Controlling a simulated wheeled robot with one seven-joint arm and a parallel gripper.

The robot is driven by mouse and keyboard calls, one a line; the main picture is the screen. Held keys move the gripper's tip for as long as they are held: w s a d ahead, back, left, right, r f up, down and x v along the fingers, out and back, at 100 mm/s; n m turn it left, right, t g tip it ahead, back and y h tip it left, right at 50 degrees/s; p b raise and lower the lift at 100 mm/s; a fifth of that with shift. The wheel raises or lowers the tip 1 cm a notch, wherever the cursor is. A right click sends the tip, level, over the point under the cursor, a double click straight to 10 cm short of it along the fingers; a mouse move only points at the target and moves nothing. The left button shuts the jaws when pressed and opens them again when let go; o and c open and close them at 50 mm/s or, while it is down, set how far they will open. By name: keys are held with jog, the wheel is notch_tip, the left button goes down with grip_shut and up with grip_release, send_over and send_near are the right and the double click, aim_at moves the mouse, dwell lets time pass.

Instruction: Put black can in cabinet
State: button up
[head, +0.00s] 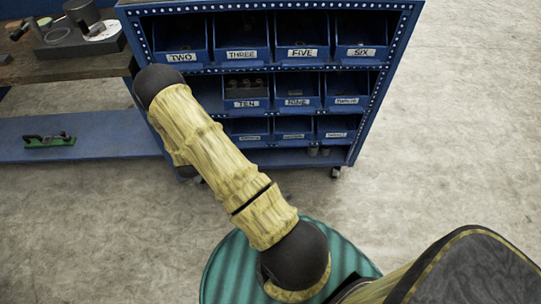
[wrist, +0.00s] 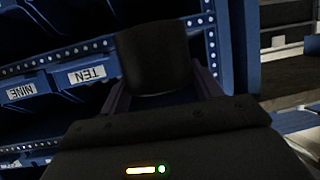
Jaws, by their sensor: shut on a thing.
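The black can (wrist: 155,60) is between the fingers of my gripper (wrist: 160,88) in the wrist view, and the gripper is shut on it. The can is dark and hard to make out in detail. The blue cabinet (head: 397,55) stands ahead in the head view, with rows of labelled bins. My arm reaches to its left side and hides the gripper and can in the head view. In the wrist view, the can is in front of the cabinet, next to the bin labelled TEN (wrist: 88,74), near the dotted side post (wrist: 212,45). Its depth relative to the shelf is unclear.
The middle row has an open space (head: 207,92) left of the TEN bin (head: 246,92), partly behind my arm. A workbench (head: 75,68) with metal parts and a lower blue shelf (head: 100,140) stands at left. The floor (head: 460,130) at right is clear.

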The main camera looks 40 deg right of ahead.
notch_tip(320, 180, down, 43)
jog(key=w+m+g+h+b, duration=0.2)
jog(key=m+g+h+b, duration=0.3)
jog(key=b, duration=3)
jog(key=m+g, duration=0.2)
jog(key=m, duration=0.1)
jog(key=shift+a+h+b, duration=0.3)
jog(key=shift+h+b, duration=0.05)
jog(key=shift+h, duration=0.05)
jog(key=shift+w, duration=0.1)
